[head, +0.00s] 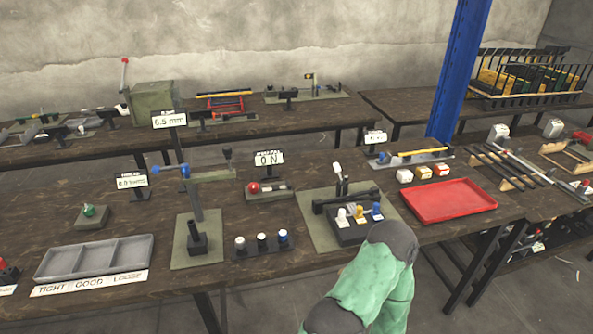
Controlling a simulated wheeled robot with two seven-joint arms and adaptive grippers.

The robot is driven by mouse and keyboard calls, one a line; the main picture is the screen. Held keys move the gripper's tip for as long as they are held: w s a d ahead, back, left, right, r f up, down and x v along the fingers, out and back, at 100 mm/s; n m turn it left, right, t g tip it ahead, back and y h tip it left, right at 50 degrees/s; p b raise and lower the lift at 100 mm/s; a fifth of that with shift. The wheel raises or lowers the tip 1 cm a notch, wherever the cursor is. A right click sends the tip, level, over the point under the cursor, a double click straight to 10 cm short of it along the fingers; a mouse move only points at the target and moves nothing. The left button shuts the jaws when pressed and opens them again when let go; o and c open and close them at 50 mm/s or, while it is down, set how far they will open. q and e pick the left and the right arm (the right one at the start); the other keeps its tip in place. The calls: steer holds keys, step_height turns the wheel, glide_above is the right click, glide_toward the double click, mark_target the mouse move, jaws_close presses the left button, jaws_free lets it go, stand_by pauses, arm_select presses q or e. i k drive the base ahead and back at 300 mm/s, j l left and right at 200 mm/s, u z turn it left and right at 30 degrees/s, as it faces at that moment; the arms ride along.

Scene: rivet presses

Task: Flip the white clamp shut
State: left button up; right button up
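A dark fixture stands on a green-grey plate (318,232) in the middle of the near table. An upright lever with a white handle (337,169) rises at its back. On a dark block at its front are a white piece (342,214), a yellow piece (359,213) and a blue piece (377,210) in a row. I cannot tell which white part is the clamp, or whether it is open or shut. My green arm comes up from the bottom edge, close in front of the fixture's plate. Neither gripper shows in the head view.
A red tray (447,201) lies to the right of the fixture. A block with several knobs (262,242) and a post on a plate (198,247) stand to the left. A grey sorting tray (95,258) is at the far left. A blue column (460,75) rises behind.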

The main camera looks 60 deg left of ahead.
mark_target(336, 166)
steer(key=u, duration=1.75)
steer(key=i+l, duration=0.15)
steer(key=l, duration=0.2)
steer(key=i+l, duration=0.15)
steer(key=l, duration=0.25)
steer(key=i+l, duration=0.15)
steer(key=l, duration=0.2)
steer(key=i+l, duration=0.15)
steer(key=l, duration=0.2)
steer(key=u, duration=1.8)
